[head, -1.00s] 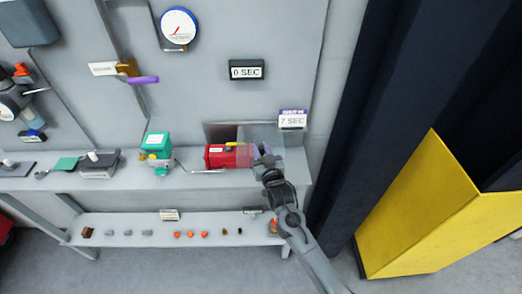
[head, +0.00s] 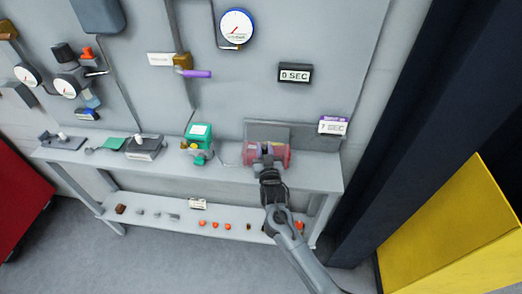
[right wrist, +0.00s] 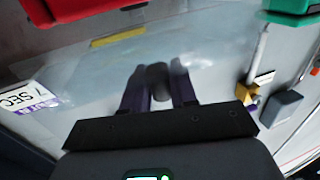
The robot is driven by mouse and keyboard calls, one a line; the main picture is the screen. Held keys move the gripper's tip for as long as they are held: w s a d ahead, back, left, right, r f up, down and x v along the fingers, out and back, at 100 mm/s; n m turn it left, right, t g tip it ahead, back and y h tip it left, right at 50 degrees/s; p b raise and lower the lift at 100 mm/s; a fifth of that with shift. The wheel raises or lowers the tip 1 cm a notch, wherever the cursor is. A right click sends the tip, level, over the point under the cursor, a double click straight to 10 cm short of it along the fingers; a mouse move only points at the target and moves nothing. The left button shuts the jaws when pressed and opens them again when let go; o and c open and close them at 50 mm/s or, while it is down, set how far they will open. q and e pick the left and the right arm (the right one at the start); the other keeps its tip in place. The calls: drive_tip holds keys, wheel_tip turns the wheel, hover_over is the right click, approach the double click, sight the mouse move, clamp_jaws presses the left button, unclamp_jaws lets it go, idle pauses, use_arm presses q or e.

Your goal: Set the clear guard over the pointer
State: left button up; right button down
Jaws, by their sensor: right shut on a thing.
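The red actuator (head: 283,152) sits on the bench shelf near its right end and looks pinkish through the clear guard. In the right wrist view, part of the red actuator (right wrist: 75,8) is at the top, with a yellow strip, likely the pointer (right wrist: 118,38), beside it. The clear guard (right wrist: 85,65) is a faint see-through sheet around my fingertips. My right gripper (head: 266,150) is in front of the actuator, its fingers shut on the guard's dark knob (right wrist: 157,80). Whether the guard touches the actuator cannot be told. My left gripper is not in view.
A green-topped valve (head: 199,138) stands left of the actuator. A timer label reading 7 SEC (head: 333,126) is close on the right, and a 0 SEC display (head: 295,73) is on the wall above. Small parts lie on the lower shelf (head: 160,216).

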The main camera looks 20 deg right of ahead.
drive_tip(key=shift+a, duration=0.2)
drive_tip(key=c, duration=1.2)
unclamp_jaws()
drive_tip(key=shift+o, duration=0.9)
drive_tip(key=shift+w+a, duration=0.1)
drive_tip(key=shift+w, duration=0.05)
drive_tip(key=v, duration=1.1)
